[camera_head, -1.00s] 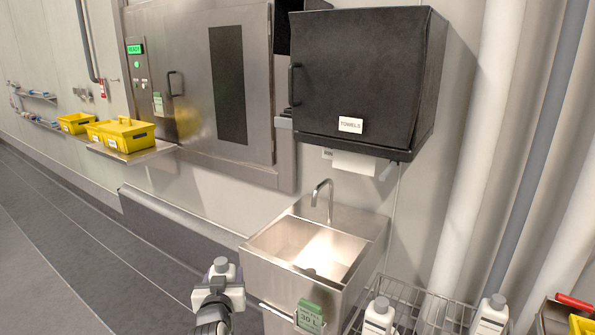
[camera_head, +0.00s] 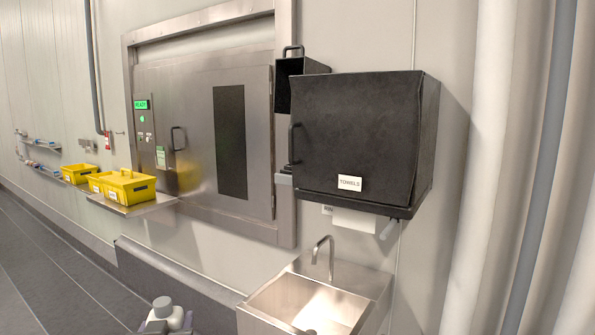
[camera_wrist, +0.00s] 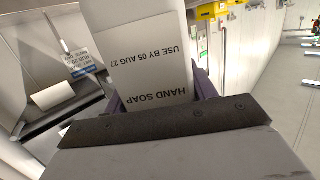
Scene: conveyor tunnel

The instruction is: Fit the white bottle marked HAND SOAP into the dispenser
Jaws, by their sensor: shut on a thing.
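The white bottle marked HAND SOAP (camera_wrist: 150,75) fills the middle of the wrist view, its print upside down, with USE BY 05 AUG 27 on it. My gripper (camera_wrist: 160,98) is shut on it, a finger on each side.
The black towel box (camera_head: 360,135) juts out above the steel sink (camera_head: 300,303) and its tap (camera_head: 322,258). A steel door (camera_head: 200,130) and a shelf (camera_head: 150,205) with yellow boxes (camera_head: 128,187) are left. White pipes (camera_head: 490,150) stand right. Floor at left is clear.

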